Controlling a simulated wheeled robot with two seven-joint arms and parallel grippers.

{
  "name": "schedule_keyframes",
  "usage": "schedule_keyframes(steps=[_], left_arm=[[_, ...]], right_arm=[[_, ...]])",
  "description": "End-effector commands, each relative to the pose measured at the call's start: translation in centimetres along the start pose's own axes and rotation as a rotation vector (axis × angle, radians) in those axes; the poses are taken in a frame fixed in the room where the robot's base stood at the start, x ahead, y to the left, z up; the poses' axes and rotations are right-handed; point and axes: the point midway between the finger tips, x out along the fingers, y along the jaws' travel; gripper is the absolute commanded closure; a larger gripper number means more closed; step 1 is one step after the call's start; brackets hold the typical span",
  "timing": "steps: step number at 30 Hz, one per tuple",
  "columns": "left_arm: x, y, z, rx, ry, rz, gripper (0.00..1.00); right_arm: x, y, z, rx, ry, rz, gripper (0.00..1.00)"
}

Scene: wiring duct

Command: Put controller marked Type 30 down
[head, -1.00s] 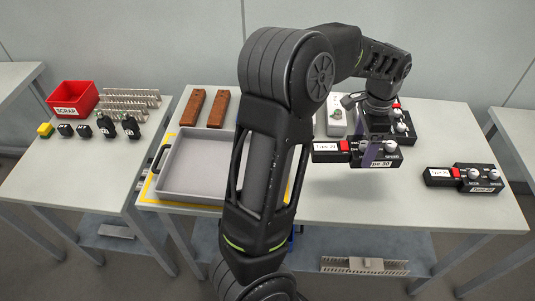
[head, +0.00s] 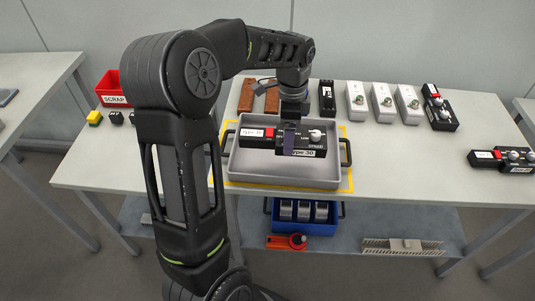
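The controller marked Type 30 (head: 314,143) is a black box with a white label, a red part and a pale knob. My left gripper (head: 290,138) is shut on it from above, with a finger across its front face. It is held level over the grey tray (head: 332,176), which is empty where I can see into it. The gap between the controller and the tray floor is hard to judge. My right gripper is not in view.
The tray sits on a yellow-outlined area (head: 350,184). Behind stand a black box (head: 327,97), three pale boxes (head: 381,103) and another black controller (head: 440,112). One more controller (head: 503,160) lies at the right edge. Brown blocks (head: 246,95) and a red scrap bin (head: 107,88) are left.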

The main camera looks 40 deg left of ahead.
Motion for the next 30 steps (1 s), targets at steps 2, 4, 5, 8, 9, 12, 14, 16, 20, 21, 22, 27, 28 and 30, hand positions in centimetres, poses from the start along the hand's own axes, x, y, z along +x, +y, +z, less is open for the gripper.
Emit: schedule_keyframes(steps=[2, 4, 5, 8, 9, 12, 14, 16, 20, 21, 22, 27, 28, 30], left_arm=[[0.0, 0.0, -0.1, 0.002, 0.001, 0.000, 0.67], [0.0, 0.0, 0.0, 0.001, 0.001, 0.000, 0.67], [0.0, 0.0, 0.0, 0.000, 0.001, 0.000, 0.67], [0.1, 0.0, 0.0, 0.000, 0.000, 0.000, 0.67], [0.3, 0.0, 0.0, -0.001, 0.000, 0.001, 0.67], [1.4, 0.1, 0.0, -0.001, -0.002, 0.004, 0.67], [2.4, 0.1, 0.1, -0.001, -0.002, 0.004, 0.67], [3.8, 0.1, 0.0, -0.001, -0.002, 0.006, 0.67], [5.7, 0.1, 0.0, -0.001, -0.001, 0.003, 0.67], [6.0, 0.0, 0.0, -0.001, 0.000, 0.002, 0.67], [6.2, 0.0, 0.0, -0.001, 0.000, 0.001, 0.67], [6.3, 0.0, 0.0, -0.001, 0.001, 0.000, 0.67], [6.3, 0.0, 0.0, -0.001, 0.001, 0.000, 0.67], [6.3, 0.0, 0.0, -0.002, 0.001, 0.000, 0.67]], right_arm=[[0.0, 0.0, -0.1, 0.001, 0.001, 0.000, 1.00], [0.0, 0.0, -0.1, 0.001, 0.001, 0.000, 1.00], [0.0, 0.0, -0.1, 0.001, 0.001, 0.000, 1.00], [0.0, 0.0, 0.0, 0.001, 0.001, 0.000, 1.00], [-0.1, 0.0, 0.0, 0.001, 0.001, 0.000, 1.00], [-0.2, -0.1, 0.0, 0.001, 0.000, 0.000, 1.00], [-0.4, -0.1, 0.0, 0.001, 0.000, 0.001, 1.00], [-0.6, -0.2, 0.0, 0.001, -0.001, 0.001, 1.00], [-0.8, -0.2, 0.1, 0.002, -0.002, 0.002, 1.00], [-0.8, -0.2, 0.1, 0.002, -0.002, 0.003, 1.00], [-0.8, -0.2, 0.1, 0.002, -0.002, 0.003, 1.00], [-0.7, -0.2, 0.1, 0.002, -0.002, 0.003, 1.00], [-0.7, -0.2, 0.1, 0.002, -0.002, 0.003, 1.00], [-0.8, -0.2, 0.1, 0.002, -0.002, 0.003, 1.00]])
